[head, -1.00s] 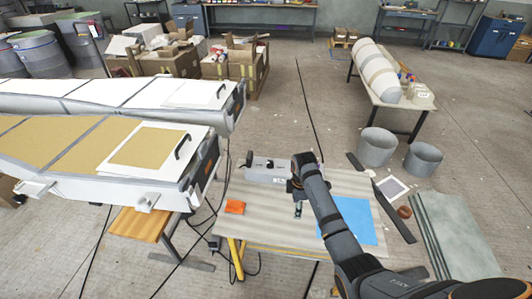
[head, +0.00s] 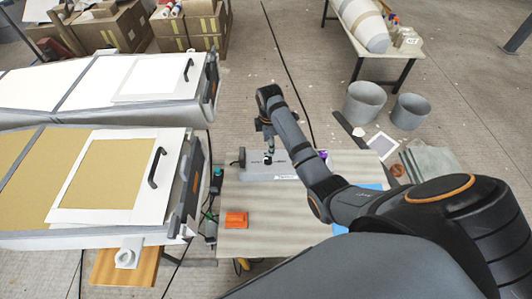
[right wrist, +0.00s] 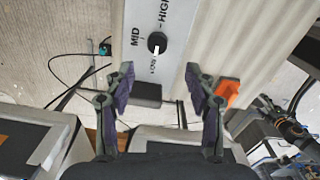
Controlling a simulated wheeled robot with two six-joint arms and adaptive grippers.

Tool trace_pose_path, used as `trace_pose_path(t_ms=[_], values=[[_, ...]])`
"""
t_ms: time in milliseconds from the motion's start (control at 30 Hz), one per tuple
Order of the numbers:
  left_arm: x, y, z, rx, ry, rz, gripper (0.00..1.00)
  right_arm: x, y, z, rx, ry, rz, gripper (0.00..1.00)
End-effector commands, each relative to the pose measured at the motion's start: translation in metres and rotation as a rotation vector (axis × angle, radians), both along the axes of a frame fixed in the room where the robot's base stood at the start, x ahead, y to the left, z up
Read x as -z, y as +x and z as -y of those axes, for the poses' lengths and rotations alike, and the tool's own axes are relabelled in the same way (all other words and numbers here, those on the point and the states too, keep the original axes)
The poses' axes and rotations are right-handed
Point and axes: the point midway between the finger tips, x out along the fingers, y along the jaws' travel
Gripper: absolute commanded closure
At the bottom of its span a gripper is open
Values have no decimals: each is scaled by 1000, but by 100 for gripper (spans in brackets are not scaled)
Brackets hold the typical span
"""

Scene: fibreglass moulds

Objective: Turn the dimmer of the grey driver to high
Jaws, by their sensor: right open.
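The grey driver (head: 268,178) is a long flat box at the far left part of the workbench. In the right wrist view its grey face (right wrist: 172,20) carries the labels LOW, MID and HIGH around a black dimmer knob (right wrist: 157,42). The knob's pale mark appears to point towards LOW. My right gripper (right wrist: 157,75) is open and empty, its two dark fingers spread apart on either side of the driver's line, with the knob beyond the fingertips. In the head view the right gripper (head: 268,150) hangs at the driver, small and partly unclear. My left gripper is not seen.
The workbench (head: 270,235) also holds an orange item (head: 236,219) and a blue sheet (head: 372,187), partly hidden by my arm. Long moulds (head: 30,236) stand close on the left. Cables (head: 212,205) run beside the bench. Two grey buckets (head: 364,103) stand on the floor beyond.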

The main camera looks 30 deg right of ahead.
Motion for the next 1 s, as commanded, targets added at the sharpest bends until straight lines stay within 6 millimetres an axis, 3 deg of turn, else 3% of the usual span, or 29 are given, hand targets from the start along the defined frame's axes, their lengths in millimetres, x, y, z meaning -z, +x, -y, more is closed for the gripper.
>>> trace_pose_path(t_ms=[100,200,433,567,833,1000], values=[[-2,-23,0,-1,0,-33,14,22,-1,0,0,0,-5,45],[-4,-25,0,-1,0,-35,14,44,-1,0,0,0,-4,45],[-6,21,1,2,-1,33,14,85,0,0,0,1,-2,45],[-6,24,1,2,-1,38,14,94,0,0,0,0,-1,45],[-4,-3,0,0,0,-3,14,96,0,0,0,0,0,45],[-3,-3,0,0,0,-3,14,96,0,0,0,0,0,68]])
